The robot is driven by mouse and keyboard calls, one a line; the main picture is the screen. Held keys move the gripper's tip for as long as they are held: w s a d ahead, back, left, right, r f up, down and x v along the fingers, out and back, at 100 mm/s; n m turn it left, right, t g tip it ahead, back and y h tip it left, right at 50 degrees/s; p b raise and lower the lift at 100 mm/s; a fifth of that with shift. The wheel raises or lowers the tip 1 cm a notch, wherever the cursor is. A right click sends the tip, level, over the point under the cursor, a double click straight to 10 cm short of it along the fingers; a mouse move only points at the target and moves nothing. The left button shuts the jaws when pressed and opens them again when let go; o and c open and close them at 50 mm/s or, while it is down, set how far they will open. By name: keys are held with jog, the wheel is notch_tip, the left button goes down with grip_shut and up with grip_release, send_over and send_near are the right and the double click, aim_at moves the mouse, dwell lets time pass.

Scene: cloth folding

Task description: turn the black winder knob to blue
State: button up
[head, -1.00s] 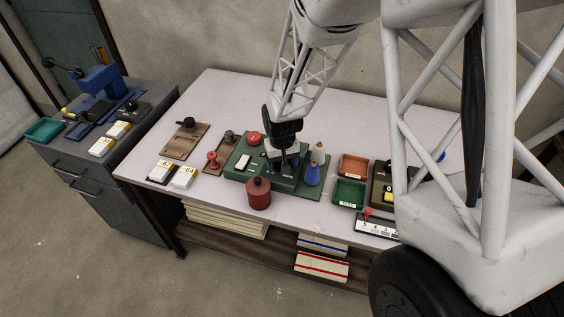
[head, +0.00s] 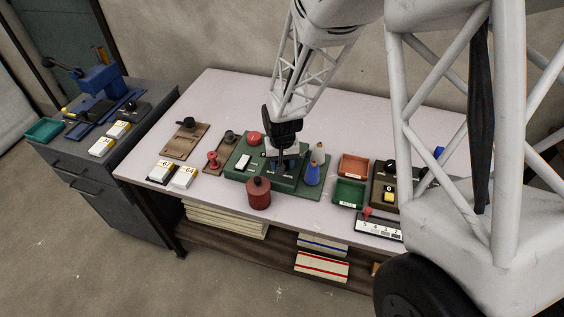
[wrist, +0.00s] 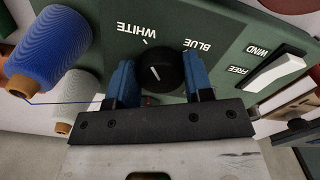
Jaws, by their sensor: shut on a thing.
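The black winder knob (wrist: 160,70) sits on the green winder panel (wrist: 225,22) in the wrist view. Its white pointer line leans toward the WHITE label (wrist: 137,30). The BLUE label (wrist: 197,46) is at the knob's upper right. My gripper (wrist: 161,76) has one blue finger on each side of the knob and is shut on it. In the head view my gripper (head: 279,168) is down at the green winder (head: 310,190), and the knob is hidden or too small to make out.
The white WIND/FREE switch (wrist: 275,73) is on the other side. A red lidded pot (head: 258,193) stands in front, and red (head: 353,166) and green (head: 348,193) trays stand right.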

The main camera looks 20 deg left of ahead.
jog(key=m, duration=0.7)
jog(key=shift+a+m, duration=0.1)
jog(key=shift+m, duration=0.3)
jog(key=m, duration=0.3)
jog(key=shift+m, duration=2.2)
jog(key=o, duration=0.9)
jog(key=shift+o, duration=0.2)
jog(key=shift+r, duration=0.1)
jog(key=shift+r, duration=3.85)
